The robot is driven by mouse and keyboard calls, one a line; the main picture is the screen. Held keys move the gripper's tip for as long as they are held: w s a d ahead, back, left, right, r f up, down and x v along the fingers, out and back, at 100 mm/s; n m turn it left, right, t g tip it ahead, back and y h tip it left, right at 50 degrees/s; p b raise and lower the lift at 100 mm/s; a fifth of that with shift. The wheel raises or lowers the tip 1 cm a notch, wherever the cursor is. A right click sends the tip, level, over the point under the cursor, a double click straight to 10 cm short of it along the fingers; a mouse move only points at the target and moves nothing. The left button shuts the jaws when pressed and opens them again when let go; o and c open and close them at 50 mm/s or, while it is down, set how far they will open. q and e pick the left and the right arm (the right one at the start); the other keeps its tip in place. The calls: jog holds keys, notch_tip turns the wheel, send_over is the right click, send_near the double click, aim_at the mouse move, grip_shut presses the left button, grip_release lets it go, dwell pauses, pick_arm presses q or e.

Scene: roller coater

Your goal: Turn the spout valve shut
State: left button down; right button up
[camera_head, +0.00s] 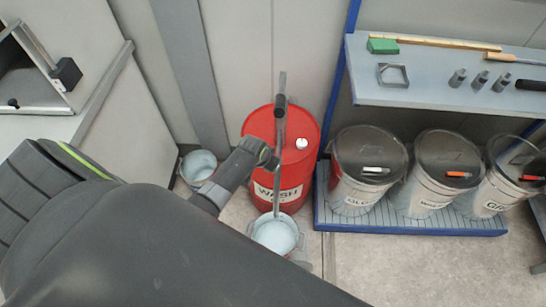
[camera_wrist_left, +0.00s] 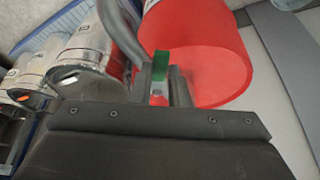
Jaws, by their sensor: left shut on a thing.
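A red drum (camera_head: 312,168) marked WASH stands against the wall. A grey metal pipe with a spout (camera_head: 278,180) rises at its front, and its lower end hangs over a pail (camera_head: 276,236) of pale liquid. My left gripper (camera_head: 268,160) is at the pipe, in front of the drum. In the left wrist view, the fingers (camera_wrist_left: 162,76) are shut on a small green valve handle (camera_wrist_left: 161,62), with the red drum (camera_wrist_left: 205,55) close behind. The head view hides the handle behind my gripper. My right gripper is not in view.
A second pail (camera_head: 198,166) stands left of the drum. Lidded bins (camera_head: 368,165) stand on a blue-edged rack to the right, below a shelf (camera_head: 440,92) with tools. A grey cabinet is at the left. Floor is clear at the lower right.

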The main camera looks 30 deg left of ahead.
pick_arm(q)
jog(key=w+a+m+g+h+b, duration=0.2)
jog(key=a+m+b, duration=0.3)
jog(key=m, duration=0.7)
jog(key=shift+w+g+h+b, duration=0.3)
jog(key=shift+w+h+b, duration=0.4)
jog(key=shift+h+b, duration=0.15)
jog(key=c, duration=1.4)
grip_release()
